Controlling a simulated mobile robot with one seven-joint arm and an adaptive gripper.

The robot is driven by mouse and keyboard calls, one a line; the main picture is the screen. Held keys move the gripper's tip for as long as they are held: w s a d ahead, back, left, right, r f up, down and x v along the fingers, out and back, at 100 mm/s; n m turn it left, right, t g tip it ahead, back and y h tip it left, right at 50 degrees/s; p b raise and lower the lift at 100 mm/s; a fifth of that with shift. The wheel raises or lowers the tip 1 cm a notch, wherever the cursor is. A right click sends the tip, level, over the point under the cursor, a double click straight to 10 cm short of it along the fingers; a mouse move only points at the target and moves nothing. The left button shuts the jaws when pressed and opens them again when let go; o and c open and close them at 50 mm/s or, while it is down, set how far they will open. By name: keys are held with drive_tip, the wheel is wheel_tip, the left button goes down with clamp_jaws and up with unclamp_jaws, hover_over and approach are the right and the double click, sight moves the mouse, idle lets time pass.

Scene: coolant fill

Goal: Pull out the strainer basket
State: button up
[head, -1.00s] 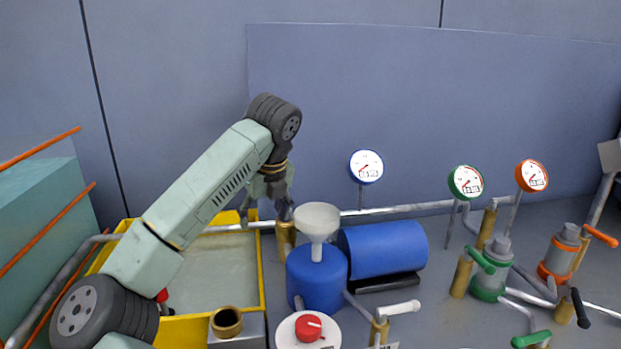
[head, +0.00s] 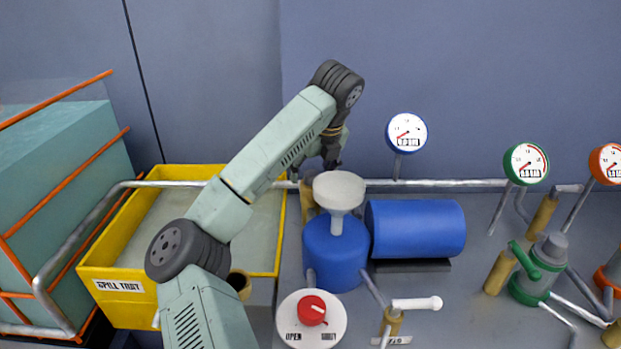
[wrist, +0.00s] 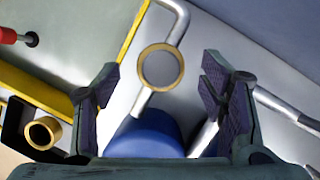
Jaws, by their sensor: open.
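My gripper (head: 332,158) hangs pointing down in the head view, behind and above the white funnel. In the wrist view my gripper (wrist: 160,88) is open and empty, its two dark fingers wide apart. Between them, apparently below, is an upright brass pot (wrist: 143,67) with a round rim and a grey inside, joined to a grey pipe. The same pot seems to be the brass cylinder (head: 308,192) partly hidden behind the funnel in the head view. I cannot make out a separate strainer basket or its handle; the grey inside may be it.
The white funnel (head: 339,188) stands on a blue tank (head: 333,255) beside a blue cylinder (head: 415,229). A yellow spill tray (head: 105,258) is at left. A second brass cup (head: 241,283) is partly hidden by my arm. Pipes and gauges (head: 407,132) crowd the right side.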

sight(309, 182)
drive_tip(key=shift+p+x, duration=0.4)
drive_tip(key=shift+x, duration=2.6)
drive_tip(key=shift+c, duration=0.4)
drive_tip(key=c, duration=1.2)
drive_tip(key=o, duration=0.6)
drive_tip(key=shift+c, duration=1.4)
drive_tip(key=shift+r, duration=0.35)
drive_tip(key=shift+r, duration=3.75)
